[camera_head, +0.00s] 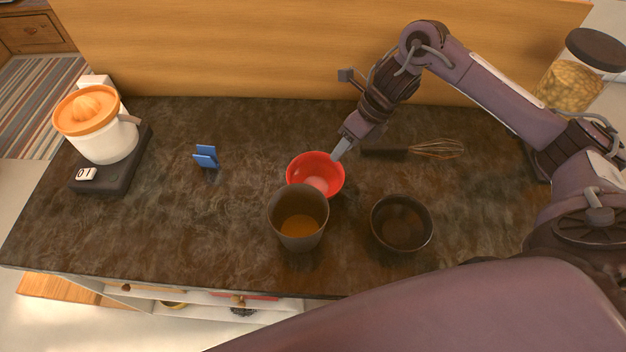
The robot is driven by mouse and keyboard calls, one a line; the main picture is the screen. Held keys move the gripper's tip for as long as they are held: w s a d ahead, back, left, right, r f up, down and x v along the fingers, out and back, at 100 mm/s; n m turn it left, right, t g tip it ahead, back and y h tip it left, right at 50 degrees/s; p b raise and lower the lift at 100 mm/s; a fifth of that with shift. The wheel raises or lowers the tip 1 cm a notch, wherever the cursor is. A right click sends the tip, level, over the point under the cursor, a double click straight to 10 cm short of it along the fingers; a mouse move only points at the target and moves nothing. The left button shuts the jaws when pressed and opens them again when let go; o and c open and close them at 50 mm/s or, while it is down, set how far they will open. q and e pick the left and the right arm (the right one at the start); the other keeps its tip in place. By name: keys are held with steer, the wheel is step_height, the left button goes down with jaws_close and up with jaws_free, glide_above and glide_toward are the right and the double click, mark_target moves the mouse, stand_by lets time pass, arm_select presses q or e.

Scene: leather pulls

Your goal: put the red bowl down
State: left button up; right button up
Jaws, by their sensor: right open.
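The red bowl (327,168) sits upright near the middle of the dark countertop, behind a grey-brown cup; the cup hides part of its front. My right gripper (340,150) reaches in from the right, with its finger at the bowl's back right rim. It is open; whether it touches the rim I cannot tell. My left gripper is not in view.
The cup (284,212) with amber contents stands in front of the bowl. A dark bowl (402,222) is to the right. A whisk (430,149) lies behind. A blue clip-like object (206,157) and a juicer (106,140) on a scale (117,177) stand left. The front left countertop (150,235) is clear.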

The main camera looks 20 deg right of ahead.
mark_target(316, 169)
steer(key=p+x, duration=0.1)
steer(key=x, duration=0.1)
steer(key=a+p+x, duration=0.1)
steer(key=x, duration=0.1)
steer(key=shift+w, duration=0.15)
steer(key=shift+a+f, duration=0.15)
steer(key=shift+f, duration=0.35)
jaws_close()
